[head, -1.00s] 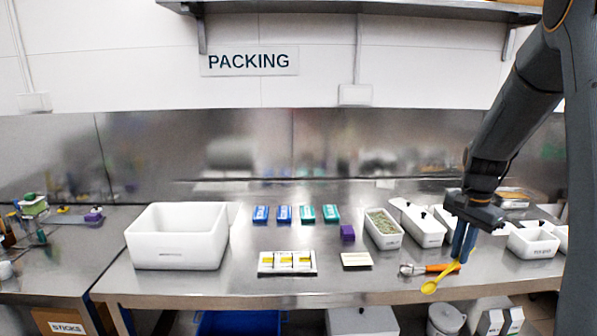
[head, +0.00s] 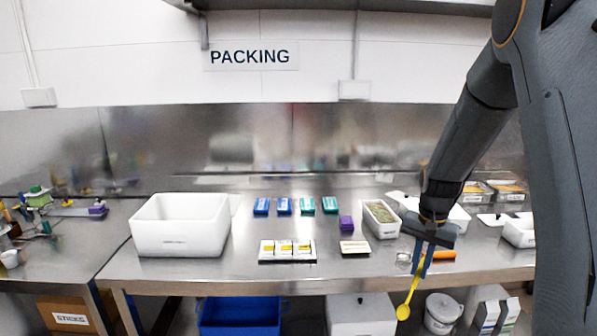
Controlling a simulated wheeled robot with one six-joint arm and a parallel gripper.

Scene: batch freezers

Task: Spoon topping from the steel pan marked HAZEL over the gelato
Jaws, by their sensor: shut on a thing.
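My gripper (head: 420,266) is shut on a yellow spoon (head: 408,296) just in front of the table's front edge. The spoon hangs bowl down, tilted a little left, and its bowl looks empty. A long white tub (head: 381,218) with a greenish, textured filling, possibly the gelato, stands behind and left of my gripper. Steel pans with tan contents stand at the back right: a left one (head: 470,198) and a right one (head: 508,196). Their labels are too small to read, so I cannot tell which is HAZEL.
A scoop with an orange handle (head: 444,254) lies on the table, partly behind my gripper. White lidded tubs stand to the right, partly hidden by my arm. A large white bin (head: 180,241) stands left.

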